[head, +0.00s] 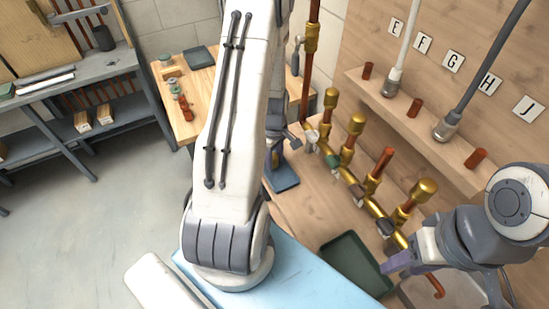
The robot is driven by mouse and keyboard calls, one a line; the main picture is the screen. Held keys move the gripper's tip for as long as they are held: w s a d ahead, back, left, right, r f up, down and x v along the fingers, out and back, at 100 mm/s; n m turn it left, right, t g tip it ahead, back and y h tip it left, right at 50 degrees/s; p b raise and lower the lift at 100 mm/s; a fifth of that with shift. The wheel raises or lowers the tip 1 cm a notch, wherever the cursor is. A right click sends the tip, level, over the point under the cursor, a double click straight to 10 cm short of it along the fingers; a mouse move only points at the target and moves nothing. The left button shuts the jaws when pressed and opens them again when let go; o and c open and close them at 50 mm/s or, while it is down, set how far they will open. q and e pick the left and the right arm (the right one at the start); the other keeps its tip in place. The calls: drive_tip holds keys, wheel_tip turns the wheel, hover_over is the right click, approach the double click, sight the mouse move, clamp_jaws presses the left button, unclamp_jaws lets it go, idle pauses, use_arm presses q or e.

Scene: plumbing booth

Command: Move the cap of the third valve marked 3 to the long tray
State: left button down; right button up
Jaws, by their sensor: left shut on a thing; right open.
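A row of valves on a brass pipe line runs along the wooden panel, with brass caps on the first (331,97), second (355,123) and last (425,187). Between them, the third valve (382,162) shows a bare copper-red stem with no brass cap on it. Its cap is not visible, and I cannot read a number. A dark green tray (345,262) below the valves looks empty; I cannot tell if it is the long tray. My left arm crosses the middle and hides its gripper. My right gripper (440,280) is open at the lower right, beside the tray.
A shelf (440,160) with several copper-red pegs and two hanging hoses (395,80) (447,128) stands above the valves. A light blue surface (310,285) lies in front. A wooden bench (205,85) and a grey workbench (90,75) stand behind at left. The left floor is clear.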

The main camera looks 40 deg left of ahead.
sight(274, 156)
use_arm(q)
drive_tip(key=shift+f, duration=0.2)
drive_tip(key=c, duration=0.7)
unclamp_jaws()
drive_tip(key=shift+r, duration=0.1)
wheel_tip(274, 156, up, 12)
drive_tip(key=shift+r, duration=0.2)
drive_tip(key=s+d+r+m, duration=0.1)
drive_tip(key=d+r+m, duration=0.3)
drive_tip(key=d, duration=0.5)
drive_tip(key=s+d+r+m, duration=0.1)
drive_tip(key=d+r+m, duration=0.1)
drive_tip(key=d+m, duration=0.6)
drive_tip(key=s+d+r+m, duration=0.1)
drive_tip(key=s+d+m, duration=0.3)
drive_tip(key=s+d+r+m, duration=0.1)
drive_tip(key=s+d+m, duration=0.4)
drive_tip(key=s+d+r+m+h, duration=0.1)
drive_tip(key=s+d+m, duration=0.3)
drive_tip(key=s, duration=0.1)
drive_tip(key=shift+s+d+r, duration=0.15)
drive_tip(key=shift+r, duration=0.2)
